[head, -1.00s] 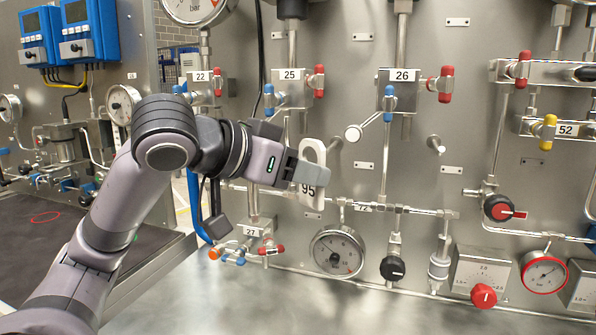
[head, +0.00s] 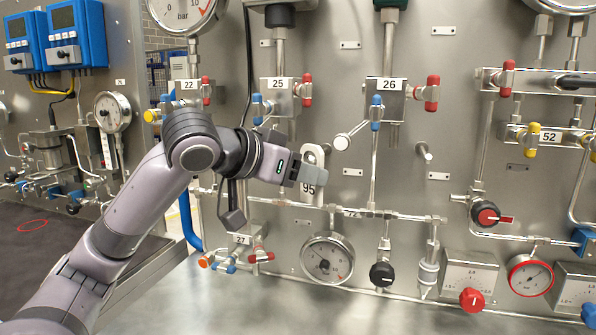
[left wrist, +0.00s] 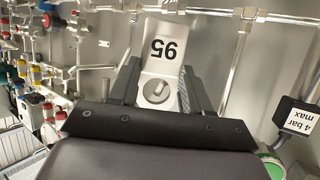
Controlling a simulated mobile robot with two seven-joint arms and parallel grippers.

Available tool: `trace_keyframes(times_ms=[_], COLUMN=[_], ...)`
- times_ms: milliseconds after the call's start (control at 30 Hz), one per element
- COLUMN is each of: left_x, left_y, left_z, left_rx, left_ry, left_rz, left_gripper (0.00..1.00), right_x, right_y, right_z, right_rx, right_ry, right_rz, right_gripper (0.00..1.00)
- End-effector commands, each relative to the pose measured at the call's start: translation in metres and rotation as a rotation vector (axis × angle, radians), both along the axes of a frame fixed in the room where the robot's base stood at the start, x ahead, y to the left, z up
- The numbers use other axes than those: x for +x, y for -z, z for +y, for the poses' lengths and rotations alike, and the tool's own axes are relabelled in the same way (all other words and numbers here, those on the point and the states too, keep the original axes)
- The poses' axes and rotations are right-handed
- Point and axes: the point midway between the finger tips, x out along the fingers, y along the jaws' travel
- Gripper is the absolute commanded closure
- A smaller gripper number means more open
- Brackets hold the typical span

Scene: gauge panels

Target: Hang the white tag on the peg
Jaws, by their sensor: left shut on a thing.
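The white tag (head: 311,167) bears the number 95 and has a hole at its top. My left gripper (head: 308,176) is shut on it and holds it upright in front of the panel. In the left wrist view the tag (left wrist: 163,48) sits between the two fingers (left wrist: 155,88), with its number upside down. A bare metal peg (head: 424,152) sticks out of the panel to the right of the tag, with a clear gap between them. I cannot make out the peg for sure in the left wrist view. My right gripper is not in view.
A lever with a round knob (head: 342,142) juts out between tag and peg. Valve 26 (head: 392,88) is above, with a blue and a red handle. A horizontal pipe (head: 395,215) and a round gauge (head: 327,258) are below. The panel around the peg is mostly clear.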

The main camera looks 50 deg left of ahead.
Motion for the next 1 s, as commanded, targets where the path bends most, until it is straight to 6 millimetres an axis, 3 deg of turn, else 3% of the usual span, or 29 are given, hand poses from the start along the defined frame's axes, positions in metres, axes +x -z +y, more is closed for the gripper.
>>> trace_keyframes(times_ms=[533, 1000], left_x=[0.029, 0.038], left_y=[0.0, 0.012], left_z=[0.016, 0.021], left_rx=[-0.001, 0.0], left_ry=[-0.001, 0.0], left_rz=[-0.001, -0.002], left_gripper=[0.81, 0.81], right_x=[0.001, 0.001], right_y=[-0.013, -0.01], right_z=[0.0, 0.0], right_rx=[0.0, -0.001], right_ry=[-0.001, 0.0], right_rz=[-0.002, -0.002], right_gripper=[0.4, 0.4])
